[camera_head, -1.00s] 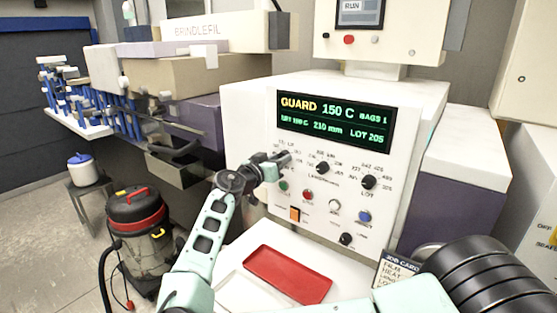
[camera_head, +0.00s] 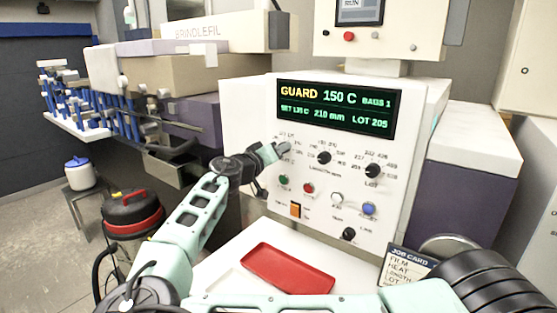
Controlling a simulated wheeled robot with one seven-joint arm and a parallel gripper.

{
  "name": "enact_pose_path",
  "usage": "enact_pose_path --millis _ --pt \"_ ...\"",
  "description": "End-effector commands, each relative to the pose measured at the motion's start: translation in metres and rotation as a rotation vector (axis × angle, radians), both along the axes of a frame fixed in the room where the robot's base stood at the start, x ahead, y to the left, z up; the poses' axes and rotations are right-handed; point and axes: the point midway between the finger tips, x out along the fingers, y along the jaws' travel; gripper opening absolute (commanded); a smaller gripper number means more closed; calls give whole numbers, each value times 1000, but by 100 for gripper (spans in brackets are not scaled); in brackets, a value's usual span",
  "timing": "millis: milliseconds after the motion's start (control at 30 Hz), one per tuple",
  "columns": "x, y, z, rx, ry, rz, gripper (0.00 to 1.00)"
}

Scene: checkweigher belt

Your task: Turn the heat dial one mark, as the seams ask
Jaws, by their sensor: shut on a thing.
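A white control panel (camera_head: 258,120) faces me, with a dark display (camera_head: 337,107) at its top. The display reads GUARD 150 C, BAGS 1, 210 mm and LOT 205; the small SET figure is hard to read. My gripper (camera_head: 281,151) is at the left end of the dial row, shut on what appears to be the heat dial. The gripper hides that dial and its pointer. The black length dial (camera_head: 323,158) and lot dial (camera_head: 372,171) are to its right, apart from my gripper.
Below are a green button (camera_head: 283,180), red button (camera_head: 308,188), orange switch (camera_head: 295,210), white button (camera_head: 337,198), blue button (camera_head: 368,209) and black knob (camera_head: 348,234). A red tray (camera_head: 290,268) lies on the white shelf. A job card (camera_head: 405,265) stands to the right.

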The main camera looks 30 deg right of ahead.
Motion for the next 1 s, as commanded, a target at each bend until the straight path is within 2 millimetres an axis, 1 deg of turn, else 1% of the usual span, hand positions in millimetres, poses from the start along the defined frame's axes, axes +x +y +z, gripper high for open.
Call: enact_pose_path --millis 200,433,1000 --pt "0 1 -1 -47 130 2 8" --pt "1 1 0 -77 214 2 8" --pt "1 1 1 -89 243 3 8"
